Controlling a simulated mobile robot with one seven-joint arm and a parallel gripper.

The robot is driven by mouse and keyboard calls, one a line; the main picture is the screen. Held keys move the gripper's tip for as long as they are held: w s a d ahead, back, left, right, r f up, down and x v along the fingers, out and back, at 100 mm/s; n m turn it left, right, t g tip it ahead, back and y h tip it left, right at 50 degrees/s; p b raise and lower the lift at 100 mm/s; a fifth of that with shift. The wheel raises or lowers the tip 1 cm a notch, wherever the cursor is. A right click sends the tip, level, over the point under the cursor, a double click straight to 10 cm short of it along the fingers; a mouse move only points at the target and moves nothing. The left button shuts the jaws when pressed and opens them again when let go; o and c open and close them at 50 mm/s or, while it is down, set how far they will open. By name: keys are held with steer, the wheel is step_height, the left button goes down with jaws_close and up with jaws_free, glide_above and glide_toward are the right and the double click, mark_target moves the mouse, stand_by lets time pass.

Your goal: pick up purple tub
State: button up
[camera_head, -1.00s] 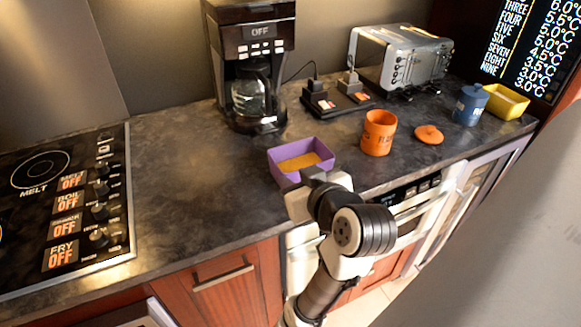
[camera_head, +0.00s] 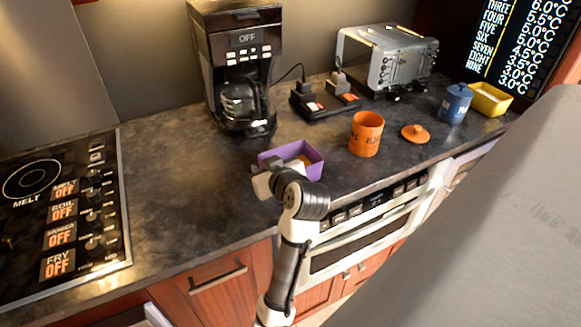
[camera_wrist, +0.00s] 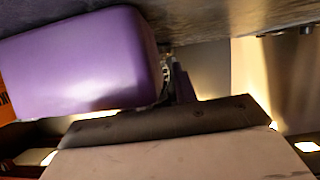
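The purple tub (camera_head: 314,170) sits on the dark counter near its front edge, with something yellow-orange inside. In the head view my gripper (camera_head: 268,166) is at the tub's left front corner, and my wrist hides part of its front wall. In the wrist view the tub (camera_wrist: 80,65) fills the upper left, very close to the gripper's dark palm. One dark finger of my gripper (camera_wrist: 182,80) shows just right of the tub's end. The other finger is hidden, so I cannot tell whether the tub's wall is between them.
An orange canister (camera_head: 366,134) stands right of the tub, with its orange lid (camera_head: 415,133) beyond. A coffee maker (camera_head: 240,70) stands behind. The stove (camera_head: 65,205) is at the left. Bare counter (camera_head: 185,180) lies between stove and tub.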

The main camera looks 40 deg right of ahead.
jaws_close()
steer(key=shift+r, duration=0.1)
stand_by(0.4)
